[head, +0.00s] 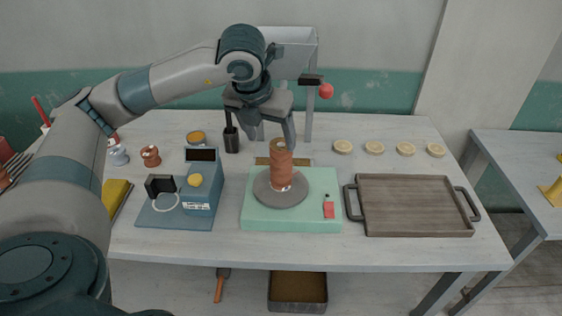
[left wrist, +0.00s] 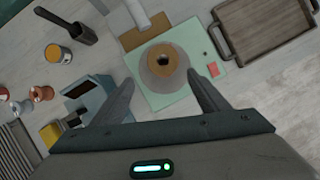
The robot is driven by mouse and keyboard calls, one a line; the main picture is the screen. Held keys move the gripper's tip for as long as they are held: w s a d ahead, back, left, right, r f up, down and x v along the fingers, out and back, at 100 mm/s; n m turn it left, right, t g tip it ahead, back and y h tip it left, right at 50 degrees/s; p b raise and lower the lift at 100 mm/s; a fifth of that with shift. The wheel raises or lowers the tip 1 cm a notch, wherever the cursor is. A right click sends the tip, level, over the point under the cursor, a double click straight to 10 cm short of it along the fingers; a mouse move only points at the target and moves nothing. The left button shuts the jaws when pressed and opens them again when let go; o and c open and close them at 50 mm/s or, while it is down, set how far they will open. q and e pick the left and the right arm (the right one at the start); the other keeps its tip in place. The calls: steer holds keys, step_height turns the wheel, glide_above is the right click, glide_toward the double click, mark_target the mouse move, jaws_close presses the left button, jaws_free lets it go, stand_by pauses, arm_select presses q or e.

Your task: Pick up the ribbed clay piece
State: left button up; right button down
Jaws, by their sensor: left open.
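The ribbed clay piece (head: 281,168) is a tall reddish-brown cylinder standing upright on the round grey wheel disc (head: 262,196) of a mint-green base (head: 318,215). In the left wrist view its top (left wrist: 163,55) shows as a tan ring with a dark hole. My left gripper (head: 264,125) is open and empty, above and behind the piece in the head view. In the left wrist view the piece lies beyond and between the two open fingers (left wrist: 163,88), apart from them. My right gripper is not in view.
A blue device (head: 202,190) stands left of the base, and a wooden tray (head: 415,205) lies to the right. A dark cup (head: 231,140) and a pale hopper on a frame (head: 295,50) stand behind. Small terracotta pieces (head: 150,156) sit at left; several pale discs (head: 374,148) lie back right.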

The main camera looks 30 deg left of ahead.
mark_target(275, 148)
arm_select(q)
steer(key=p+x, duration=0.2)
steer(key=x, duration=0.3)
steer(key=shift+f, duration=0.25)
steer(key=shift+w+f, duration=0.3)
steer(key=shift+f, duration=0.25)
steer(key=shift+w+d+f+p, duration=0.2)
steer(key=shift+w+f+p, duration=0.2)
steer(key=shift+f+p, duration=0.6)
steer(key=shift+p+x, duration=0.7)
steer(key=shift+x, duration=0.2)
steer(key=shift+w+f, duration=0.25)
steer(key=shift+f, duration=0.4)
steer(key=shift+r, duration=0.1)
jaws_close()
